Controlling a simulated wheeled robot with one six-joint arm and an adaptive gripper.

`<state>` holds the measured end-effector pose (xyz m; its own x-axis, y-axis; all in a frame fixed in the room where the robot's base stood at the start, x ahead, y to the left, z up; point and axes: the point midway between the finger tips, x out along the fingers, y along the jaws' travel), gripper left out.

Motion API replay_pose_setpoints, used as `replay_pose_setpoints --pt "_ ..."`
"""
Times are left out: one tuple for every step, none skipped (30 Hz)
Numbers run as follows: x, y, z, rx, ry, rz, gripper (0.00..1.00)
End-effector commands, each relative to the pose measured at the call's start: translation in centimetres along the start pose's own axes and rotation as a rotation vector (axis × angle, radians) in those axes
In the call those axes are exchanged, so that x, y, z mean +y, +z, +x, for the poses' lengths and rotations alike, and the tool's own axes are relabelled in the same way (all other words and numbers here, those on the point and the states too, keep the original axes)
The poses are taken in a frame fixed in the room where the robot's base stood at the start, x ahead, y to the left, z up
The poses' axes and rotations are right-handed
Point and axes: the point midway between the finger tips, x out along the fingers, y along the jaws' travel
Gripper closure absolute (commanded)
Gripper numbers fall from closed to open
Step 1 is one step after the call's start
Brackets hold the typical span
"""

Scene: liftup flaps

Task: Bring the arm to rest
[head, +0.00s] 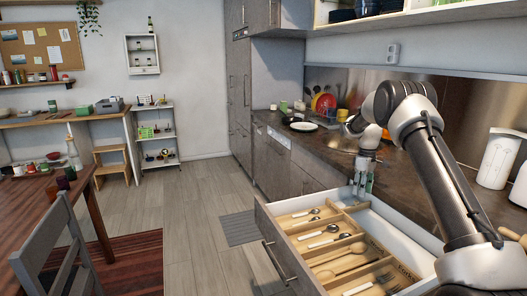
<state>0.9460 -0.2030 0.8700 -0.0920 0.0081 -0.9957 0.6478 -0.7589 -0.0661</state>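My arm reaches in from the lower right of the head view, bends high at its elbow, and comes down beyond the open drawer. My gripper (363,184) points down near the drawer's far right corner. Its fingers are small in this view, and I cannot tell how wide they stand or whether they touch anything. The drawer (277,214) is pulled out and holds a wooden cutlery tray (365,216) with spoons, forks and wooden utensils in its compartments.
An upper cabinet (425,17) hangs above my arm. A table (88,190) and grey chair (60,246) stand left.

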Motion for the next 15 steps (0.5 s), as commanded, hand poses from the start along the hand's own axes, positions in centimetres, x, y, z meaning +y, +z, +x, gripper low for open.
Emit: replay_pose_setpoints --pt "-1.2 1.2 -0.5 -0.011 -0.009 0.064 0.6" --pt "-2.0 1.9 -0.8 -0.017 -0.014 0.103 0.6" --pt "-3.1 2.9 -1.5 -0.024 -0.019 0.156 0.6" --pt "-3.8 3.6 -2.0 -0.027 -0.021 0.19 0.6" --pt "-4.6 4.3 -2.6 -0.029 -0.022 0.223 0.6" --pt "-5.7 5.2 -3.5 -0.031 -0.023 0.265 0.6" --pt "-6.5 6.0 -4.2 -0.032 -0.022 0.296 0.6" --pt "-7.3 6.7 -5.0 -0.031 -0.021 0.326 0.6" --pt "-8.5 7.8 -6.1 -0.029 -0.019 0.365 0.6" --pt "-9.5 8.6 -7.0 -0.027 -0.016 0.395 0.6" --pt "-10.5 9.6 -7.8 -0.024 -0.014 0.425 0.6" --pt "-12.0 10.9 -9.0 -0.019 -0.01 0.463 0.6" --pt "-13.2 11.9 -9.9 -0.014 -0.007 0.492 0.6" --pt "-14.3 13.0 -10.8 -0.007 -0.002 0.52 0.6" --pt "-15.9 14.4 -11.9 0.003 0.003 0.555 0.6"
